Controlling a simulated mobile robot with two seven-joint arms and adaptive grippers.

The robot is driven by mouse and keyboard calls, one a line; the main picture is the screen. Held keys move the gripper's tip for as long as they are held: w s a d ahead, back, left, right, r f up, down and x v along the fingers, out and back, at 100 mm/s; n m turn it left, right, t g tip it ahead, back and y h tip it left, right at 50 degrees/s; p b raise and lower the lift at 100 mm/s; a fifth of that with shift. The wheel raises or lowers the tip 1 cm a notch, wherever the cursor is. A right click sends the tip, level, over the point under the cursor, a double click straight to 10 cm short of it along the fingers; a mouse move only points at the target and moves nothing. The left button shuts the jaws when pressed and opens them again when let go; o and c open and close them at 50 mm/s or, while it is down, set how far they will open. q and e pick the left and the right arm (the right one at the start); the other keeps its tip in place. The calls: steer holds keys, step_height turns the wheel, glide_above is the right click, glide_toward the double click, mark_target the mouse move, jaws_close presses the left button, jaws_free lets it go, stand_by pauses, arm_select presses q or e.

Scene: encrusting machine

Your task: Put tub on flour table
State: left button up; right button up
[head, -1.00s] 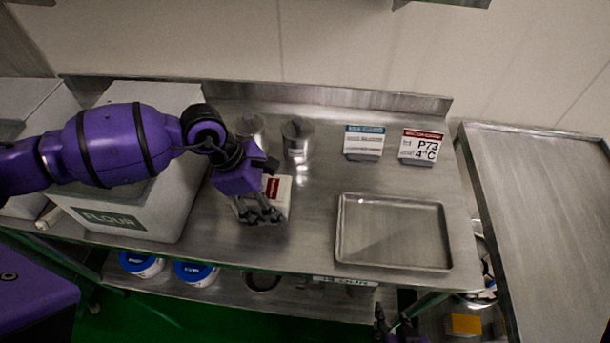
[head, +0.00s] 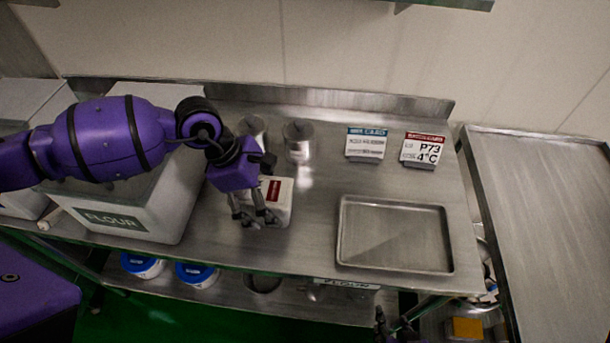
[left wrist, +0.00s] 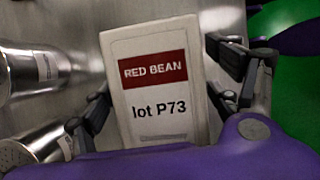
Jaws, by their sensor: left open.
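The tub is a white box with a red label reading "RED BEAN" and "lot P73". It stands on the steel table (head: 318,225) in the head view (head: 284,196), partly hidden by my left gripper (head: 256,222). In the left wrist view the tub (left wrist: 160,88) lies between the two spread fingers of the left gripper (left wrist: 165,85). Those fingers are open, one on each side of it; I cannot tell whether either touches. My right gripper (head: 382,322) shows only as dark tips at the bottom edge of the head view, too little to judge.
A grey bin marked FLOUR (head: 160,212) stands left of the tub. Metal canisters (head: 298,140) stand behind it. A shallow empty tray (head: 395,262) and two sign cards (head: 366,146) are to the right. Another steel table (head: 540,200) is at far right.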

arm_select(q)
steer(key=v, duration=1)
steer(key=shift+s+a, duration=0.1)
